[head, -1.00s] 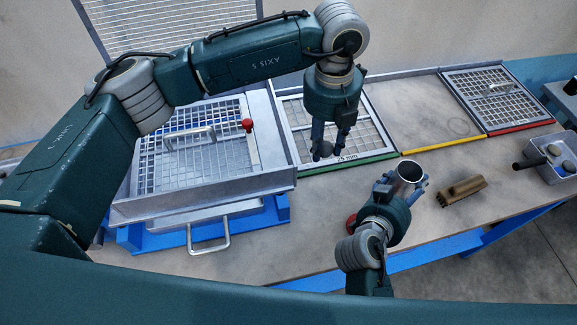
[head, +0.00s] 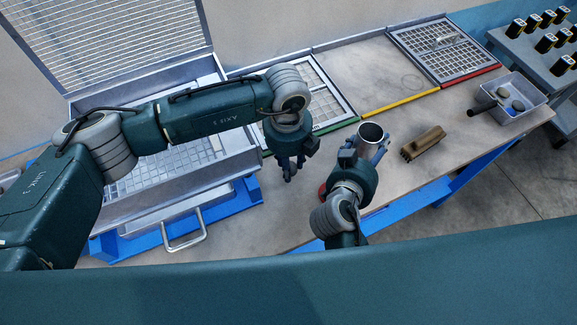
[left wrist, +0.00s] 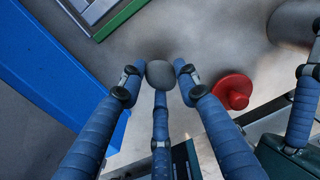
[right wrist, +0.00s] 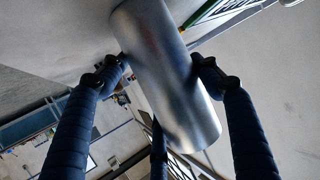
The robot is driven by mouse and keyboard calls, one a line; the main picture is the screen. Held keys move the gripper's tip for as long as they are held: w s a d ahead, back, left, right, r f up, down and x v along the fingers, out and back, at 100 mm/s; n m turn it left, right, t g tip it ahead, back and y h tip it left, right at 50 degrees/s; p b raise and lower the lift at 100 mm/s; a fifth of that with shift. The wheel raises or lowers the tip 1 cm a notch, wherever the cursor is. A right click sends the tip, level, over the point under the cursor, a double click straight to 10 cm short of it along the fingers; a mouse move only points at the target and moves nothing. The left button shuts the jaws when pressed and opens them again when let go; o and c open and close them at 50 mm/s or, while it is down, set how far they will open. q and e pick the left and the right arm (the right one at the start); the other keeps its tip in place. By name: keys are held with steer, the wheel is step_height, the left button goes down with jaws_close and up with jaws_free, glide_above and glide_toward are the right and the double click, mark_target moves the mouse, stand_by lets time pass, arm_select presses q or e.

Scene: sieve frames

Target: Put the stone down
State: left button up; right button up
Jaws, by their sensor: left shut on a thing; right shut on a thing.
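The stone (left wrist: 160,74) is a round grey pebble, held between the fingertips of my left gripper (left wrist: 160,84) in the left wrist view. In the head view my left gripper (head: 288,174) points down over the bench, in front of the green-edged sieve frame (head: 338,124); the fingers mostly hide the stone there. Bare grey surface shows below the stone in the left wrist view; its height above it is hard to tell. My right gripper (head: 366,150) is shut on a metal cup (head: 371,132), which also fills the right wrist view (right wrist: 165,70).
A red round object (left wrist: 232,90) lies close to the left gripper. A brush (head: 424,143) and a tub with stones (head: 526,110) stand right. The sieve box (head: 225,165) is left. Yellow (head: 400,103) and red (head: 470,76) edge strips mark other bays.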

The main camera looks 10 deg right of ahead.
arm_select(q)
steer(key=shift+f, duration=1.1)
steer(key=shift+f, duration=0.15)
steer(key=o, duration=1.2)
